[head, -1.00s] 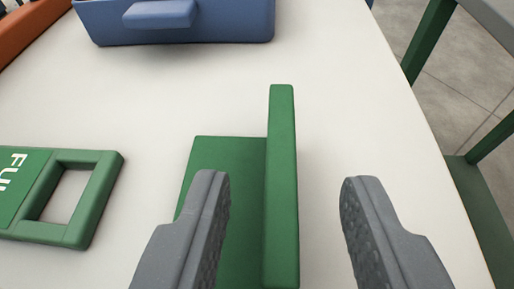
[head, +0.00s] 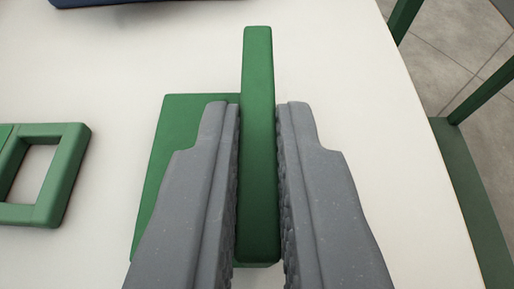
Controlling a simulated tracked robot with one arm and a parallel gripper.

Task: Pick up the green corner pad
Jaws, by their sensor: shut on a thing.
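The green corner pad (head: 258,75) is in the middle of the head view. It has an upright wall and a flat flange (head: 172,130) that extends to the left, low near the white table. My gripper (head: 258,110) is shut on the upright wall, with one grey finger on each side. The left finger covers part of the flange. I cannot tell whether the pad touches the table.
A green frame with a square opening (head: 60,190) lies on the white table (head: 340,60) at the left. The edge of a blue bin (head: 110,3) shows at the top left. The table's right edge drops to a tiled floor (head: 455,60) and a green metal frame (head: 470,190).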

